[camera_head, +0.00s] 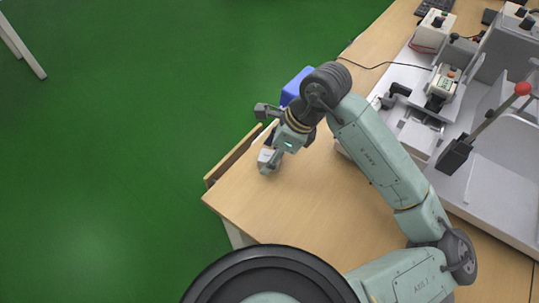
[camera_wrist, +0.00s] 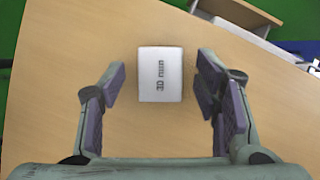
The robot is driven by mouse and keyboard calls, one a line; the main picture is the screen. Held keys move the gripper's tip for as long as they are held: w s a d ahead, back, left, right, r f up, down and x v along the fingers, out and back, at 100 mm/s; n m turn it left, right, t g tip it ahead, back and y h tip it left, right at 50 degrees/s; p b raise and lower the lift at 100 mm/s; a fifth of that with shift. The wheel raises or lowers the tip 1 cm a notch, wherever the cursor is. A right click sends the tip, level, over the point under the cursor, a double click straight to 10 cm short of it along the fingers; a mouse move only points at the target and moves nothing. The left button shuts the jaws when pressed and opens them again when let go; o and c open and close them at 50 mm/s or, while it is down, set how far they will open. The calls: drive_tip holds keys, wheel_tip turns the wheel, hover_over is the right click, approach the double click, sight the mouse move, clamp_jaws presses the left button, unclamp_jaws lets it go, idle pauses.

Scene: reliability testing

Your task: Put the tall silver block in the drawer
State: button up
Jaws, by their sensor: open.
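A silver-white block (camera_wrist: 161,74) with "30 mm" printed on its top stands on the wooden table, seen from above in the wrist view. My gripper (camera_wrist: 163,82) is open, with one finger to the left and one to the right of the block, and a gap shows on each side. From above, the block's height is hard to judge. In the head view, my gripper (camera_head: 268,160) is low over the table near its left edge, and the block is hard to make out there. The wooden drawer (camera_head: 232,157) sticks out open from that edge; part of it shows in the wrist view (camera_wrist: 243,12).
A blue bin (camera_head: 297,86) is behind my wrist at the table's edge. A grey test rig (camera_head: 500,190) with a red-knobbed lever (camera_head: 523,89) fills the table's right side. A black cable (camera_head: 375,66) lies at the back. The table's front left corner is clear.

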drive_tip(key=shift+c, duration=0.4)
clamp_jaws()
idle(0.4)
